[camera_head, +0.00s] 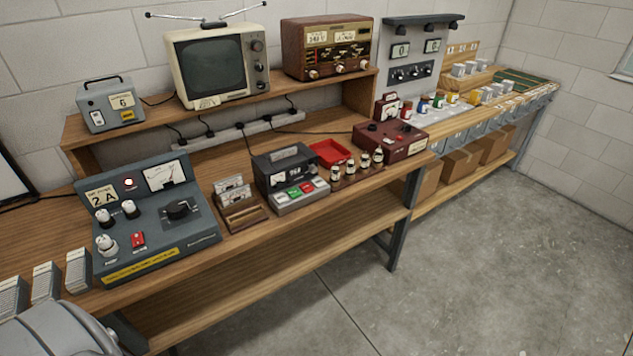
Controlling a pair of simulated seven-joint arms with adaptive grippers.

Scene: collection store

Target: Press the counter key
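A dark cassette-recorder-like device (290,178) stands on the bench at mid picture. A grey box with a handle (110,104) stands on the upper shelf at the left, with a small label or display (122,101) that seems to read 6. I cannot tell which key is the counter key; no readable label marks it. Neither of my grippers shows in this view.
A grey meter console (150,222) stands left on the bench (300,235). A card holder, red tray (331,152), small bottles and red instrument (390,138) stand nearby. An old television (218,66) and radio (328,47) fill the shelf. The floor in front is clear.

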